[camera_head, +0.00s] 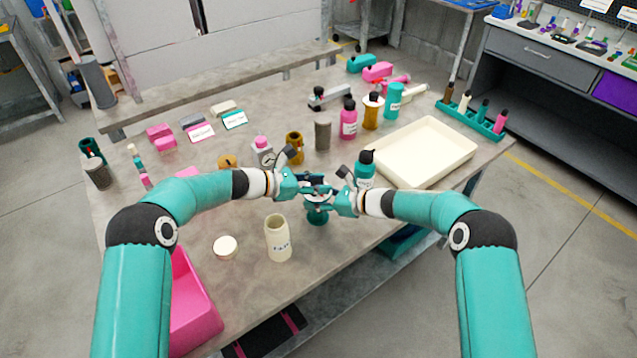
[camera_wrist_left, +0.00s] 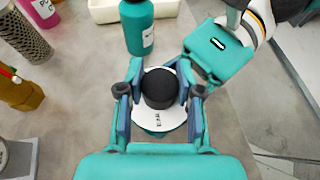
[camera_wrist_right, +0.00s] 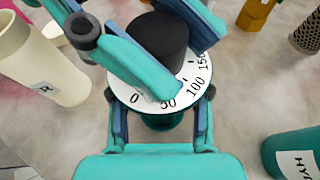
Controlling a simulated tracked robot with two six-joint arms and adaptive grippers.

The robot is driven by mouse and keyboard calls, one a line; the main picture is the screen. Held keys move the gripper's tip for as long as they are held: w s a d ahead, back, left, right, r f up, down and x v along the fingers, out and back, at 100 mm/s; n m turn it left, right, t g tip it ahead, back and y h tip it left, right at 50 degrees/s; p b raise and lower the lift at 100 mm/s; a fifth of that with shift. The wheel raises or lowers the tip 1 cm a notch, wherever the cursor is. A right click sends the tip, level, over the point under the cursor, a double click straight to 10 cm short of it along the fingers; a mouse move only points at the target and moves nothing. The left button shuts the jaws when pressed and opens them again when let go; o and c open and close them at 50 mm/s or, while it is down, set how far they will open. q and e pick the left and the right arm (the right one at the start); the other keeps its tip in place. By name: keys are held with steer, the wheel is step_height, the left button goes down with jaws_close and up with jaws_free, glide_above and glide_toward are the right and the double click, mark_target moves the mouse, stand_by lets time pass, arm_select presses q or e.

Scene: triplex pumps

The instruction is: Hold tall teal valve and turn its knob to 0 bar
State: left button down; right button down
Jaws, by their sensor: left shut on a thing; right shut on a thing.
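The tall teal valve (camera_head: 317,215) stands upright near the front middle of the table. It has a black knob (camera_wrist_left: 160,86) above a white dial (camera_wrist_right: 178,95) marked 0, 50, 100 and 150. My left gripper (camera_head: 308,183) is shut on the knob, its fingers on either side. My right gripper (camera_head: 328,203) is shut on the valve's body below the dial; in the right wrist view its fingers (camera_wrist_right: 160,112) flank the dial's near edge. A left finger crosses over the knob's near side there, and I cannot tell which number the knob points to.
A cream jar (camera_head: 279,240) and a round lid (camera_head: 225,247) are at the front. A teal bottle (camera_head: 365,168) stands close behind my right gripper. A cream tray (camera_head: 425,152) is at right.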

arm_select(q)
steer(key=shift+w+a+r, duration=0.1)
steer(key=shift+a, duration=0.05)
arm_select(e)
steer(key=shift+s, duration=0.1)
arm_select(q)
steer(key=c, duration=0.7)
jaws_free()
steer(key=v, duration=1.1)
steer(key=shift+a+r, duration=0.15)
steer(key=shift+a, duration=0.2)
arm_select(e)
steer(key=shift+c, duration=2.3)
jaws_free()
